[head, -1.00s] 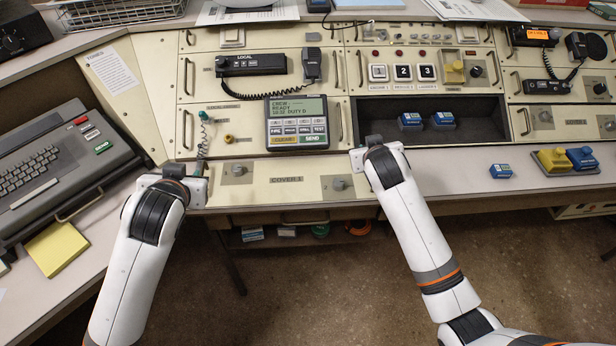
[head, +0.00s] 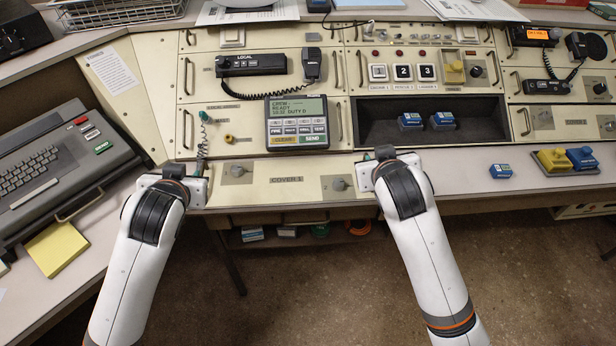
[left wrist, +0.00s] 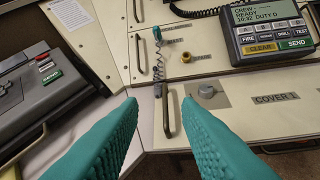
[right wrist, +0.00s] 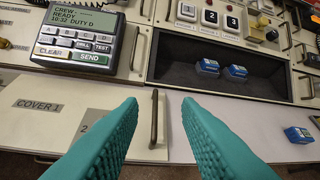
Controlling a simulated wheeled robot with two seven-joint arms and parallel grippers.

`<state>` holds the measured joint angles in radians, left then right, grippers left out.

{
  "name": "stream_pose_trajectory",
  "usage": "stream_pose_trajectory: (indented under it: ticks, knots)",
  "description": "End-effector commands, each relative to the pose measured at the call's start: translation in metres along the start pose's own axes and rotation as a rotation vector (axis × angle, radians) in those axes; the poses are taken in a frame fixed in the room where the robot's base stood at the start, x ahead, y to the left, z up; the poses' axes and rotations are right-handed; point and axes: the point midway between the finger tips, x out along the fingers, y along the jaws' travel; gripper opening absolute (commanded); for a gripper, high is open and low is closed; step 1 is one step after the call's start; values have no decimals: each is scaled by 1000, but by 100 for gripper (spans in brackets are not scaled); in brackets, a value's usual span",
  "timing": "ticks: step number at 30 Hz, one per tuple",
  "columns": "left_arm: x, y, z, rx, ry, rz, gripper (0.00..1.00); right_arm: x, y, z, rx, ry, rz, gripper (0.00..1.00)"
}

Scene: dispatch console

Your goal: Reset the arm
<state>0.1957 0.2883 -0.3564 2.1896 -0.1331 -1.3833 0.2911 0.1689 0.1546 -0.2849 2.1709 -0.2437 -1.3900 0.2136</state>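My left gripper (left wrist: 163,103) is open and empty, its two teal ridged fingers apart; in the head view its wrist (head: 175,178) is over the left end of the cover 1 panel. A metal handle (left wrist: 168,116) shows in the gap between the fingers. I cannot tell whether either gripper touches a handle.
The cover 1 panel (head: 290,189) lies below the keypad terminal (head: 297,121), which reads "CREW READY". Two blue blocks sit in the dark recess (head: 480,112). Another blue block (head: 501,170) lies on the ledge. A keyboard unit (head: 62,165) and yellow notes (head: 56,248) are at left.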

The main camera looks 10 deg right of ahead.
Motion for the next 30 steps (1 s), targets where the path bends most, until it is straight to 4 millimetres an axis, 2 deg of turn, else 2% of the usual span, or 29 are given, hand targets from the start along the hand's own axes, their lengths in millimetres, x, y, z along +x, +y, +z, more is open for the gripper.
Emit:
stream_pose_trajectory:
  ticks: [9,12,14,17,18,21,24,30]
  knots:
    - [0,0,0,0,1,0,31,0,0,0,0,0,1,31]
    - [-2,-2,-12,-1,24,-8,31,-1,2,-12,-1,24,10,31]
    - [-4,-5,-30,-1,61,-21,31,-4,3,-30,-4,60,23,31]
    - [-17,-12,-78,-4,164,-56,31,-16,7,-80,-13,165,60,31]
    - [-25,-16,-100,-4,215,-73,31,-24,9,-104,-17,215,80,31]
    - [-48,-20,-151,-6,332,-110,31,-47,11,-155,-29,332,125,31]
    - [-69,-23,-188,-4,423,-137,31,-69,12,-192,-39,420,160,31]
    - [-108,-26,-240,-3,564,-179,31,-108,13,-244,-53,557,216,31]
